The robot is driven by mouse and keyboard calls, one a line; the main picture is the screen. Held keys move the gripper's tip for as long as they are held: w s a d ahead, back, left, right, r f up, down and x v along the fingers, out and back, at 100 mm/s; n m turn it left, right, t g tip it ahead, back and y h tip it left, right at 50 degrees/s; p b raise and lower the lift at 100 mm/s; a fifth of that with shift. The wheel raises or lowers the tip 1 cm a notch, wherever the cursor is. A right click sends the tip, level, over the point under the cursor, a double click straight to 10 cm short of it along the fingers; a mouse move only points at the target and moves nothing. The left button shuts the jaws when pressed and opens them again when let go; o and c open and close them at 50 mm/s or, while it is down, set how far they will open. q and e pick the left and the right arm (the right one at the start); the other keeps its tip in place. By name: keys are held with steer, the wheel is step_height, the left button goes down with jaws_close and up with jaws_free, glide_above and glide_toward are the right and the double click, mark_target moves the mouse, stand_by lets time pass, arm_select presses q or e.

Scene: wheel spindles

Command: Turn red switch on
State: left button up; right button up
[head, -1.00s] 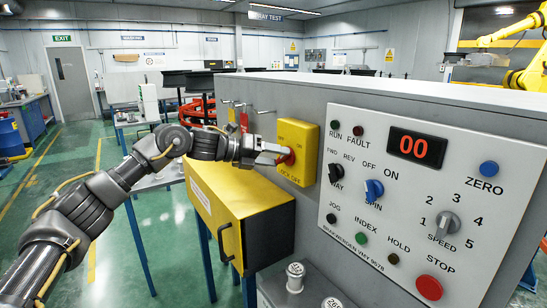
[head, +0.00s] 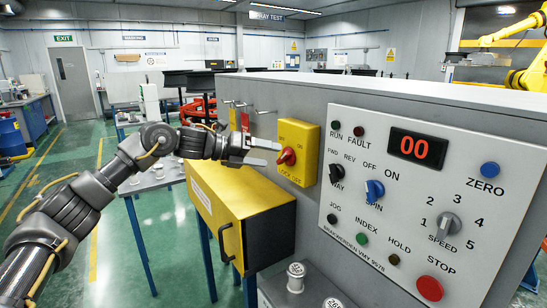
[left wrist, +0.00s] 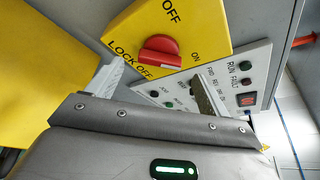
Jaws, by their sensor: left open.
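The red switch (head: 286,157) is a rotary handle on a yellow plate (head: 309,140) on the side of the grey cabinet. The plate carries the words OFF, ON and LOCK OFF. In the left wrist view the red switch (left wrist: 160,51) shows whole, beyond the fingers. My left gripper (head: 271,153) is open and empty, just left of the switch, with its fingers apart and pointing at the plate. In the left wrist view the two fingers of my left gripper (left wrist: 155,85) stand either side, below the switch. My right gripper is not in view.
A grey control panel (head: 440,190) with knobs, buttons and a display reading 00 is right of the plate. A yellow box (head: 240,215) with a black handle sits below my left gripper. A red tag (head: 244,122) hangs left of the plate.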

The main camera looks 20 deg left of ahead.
arm_select(q)
steer(key=v, duration=0.7)
steer(key=shift+s+a+p, duration=0.2)
steer(key=shift+s+p, duration=0.05)
steer(key=shift+p, duration=0.05)
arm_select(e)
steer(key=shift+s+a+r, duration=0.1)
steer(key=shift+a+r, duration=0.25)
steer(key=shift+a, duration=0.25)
arm_select(q)
steer(key=shift+d, duration=0.1)
